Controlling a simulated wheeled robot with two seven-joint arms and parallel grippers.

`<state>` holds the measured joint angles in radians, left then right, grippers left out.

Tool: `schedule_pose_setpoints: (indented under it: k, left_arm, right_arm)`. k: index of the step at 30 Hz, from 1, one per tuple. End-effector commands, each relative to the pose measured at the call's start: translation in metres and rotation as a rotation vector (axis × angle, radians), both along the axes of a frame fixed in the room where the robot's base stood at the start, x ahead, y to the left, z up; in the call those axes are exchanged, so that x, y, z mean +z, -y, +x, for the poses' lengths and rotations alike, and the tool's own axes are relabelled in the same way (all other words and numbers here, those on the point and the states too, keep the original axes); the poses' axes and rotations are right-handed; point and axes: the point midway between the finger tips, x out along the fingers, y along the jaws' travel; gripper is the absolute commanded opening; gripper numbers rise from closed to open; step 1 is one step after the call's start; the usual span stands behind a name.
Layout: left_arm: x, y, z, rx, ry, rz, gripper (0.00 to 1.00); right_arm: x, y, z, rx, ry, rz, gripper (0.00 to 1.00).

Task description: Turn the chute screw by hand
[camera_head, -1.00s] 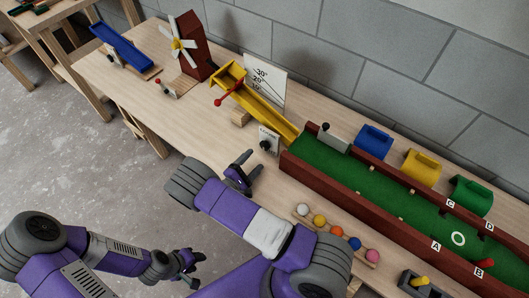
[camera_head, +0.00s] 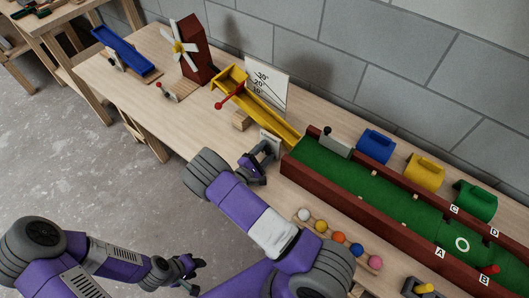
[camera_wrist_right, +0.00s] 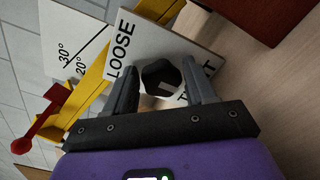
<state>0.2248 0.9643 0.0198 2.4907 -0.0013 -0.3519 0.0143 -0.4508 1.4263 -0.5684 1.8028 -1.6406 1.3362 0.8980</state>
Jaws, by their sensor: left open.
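The chute screw is a black faceted knob (camera_wrist_right: 161,79) on a white card (camera_wrist_right: 128,38) marked LOOSE, with a second word partly covered. My right gripper (camera_wrist_right: 160,72) has its two fingers apart, one on each side of the knob, with narrow gaps seeming to show beside it. In the head view my right gripper (camera_head: 259,158) is in front of the card (camera_head: 271,142) and hides the knob. The yellow chute (camera_head: 262,112) slopes down towards the green lane behind it. My left gripper (camera_head: 187,271) is open and empty, low over the floor, away from the bench.
A red lever (camera_head: 230,96) and an angle board (camera_head: 267,83) stand by the chute. The red-walled green lane (camera_head: 385,187) lies right of my right gripper. Several coloured balls (camera_head: 340,237) sit in a rack nearer me. A windmill (camera_head: 193,50) stands farther left.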

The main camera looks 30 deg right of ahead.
Motion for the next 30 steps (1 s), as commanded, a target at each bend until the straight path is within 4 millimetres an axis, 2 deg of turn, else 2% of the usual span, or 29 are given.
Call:
schedule_pose_setpoints:
  k: [1,6,8,20,30]
  left_arm:
    - [0.0,0.0,0.0,0.0,0.0,0.0,0.43]
    - [0.0,0.0,0.0,0.0,0.0,0.0,0.43]
    - [0.0,0.0,0.0,0.0,0.0,0.0,0.43]
    - [0.003,0.0,0.0,0.0,0.0,0.0,0.43]
    - [0.011,0.0,0.0,0.0,0.0,0.0,0.43]
  right_arm:
    - [0.0,0.0,0.0,0.0,0.0,0.0,0.47]
    - [0.0,0.0,0.0,0.0,0.0,0.0,0.21]
    - [0.0,0.0,0.0,0.0,-0.001,0.0,0.14]
    - [0.001,0.0,0.0,0.001,-0.082,-0.035,0.14]
    - [0.002,-0.001,0.001,0.0,-0.339,-0.141,0.14]
